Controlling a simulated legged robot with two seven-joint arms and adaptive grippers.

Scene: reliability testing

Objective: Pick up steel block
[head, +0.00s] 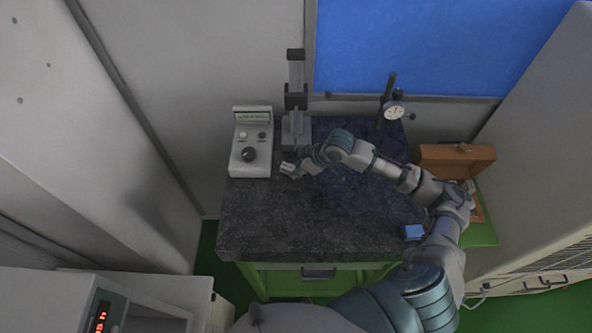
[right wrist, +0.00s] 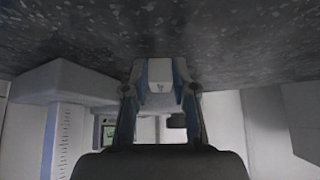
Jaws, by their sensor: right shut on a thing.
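My right gripper (head: 290,167) reaches across the dark stone table (head: 300,225) to its back left part. In the right wrist view, its two fingers (right wrist: 160,90) are shut on a small pale grey block (right wrist: 160,71), the steel block. The block sits between the fingertips, close to the dark stone surface. I cannot tell whether it touches the surface. In the head view the block is small and partly hidden by the gripper. My left gripper is not in view.
A white meter box (head: 251,150) stands just left of the gripper. A tall column stand (head: 296,100) is behind it. A dial gauge stand (head: 392,112) is at the back right. A blue block (head: 413,232) and an open wooden box (head: 455,156) are at right. The front tabletop is clear.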

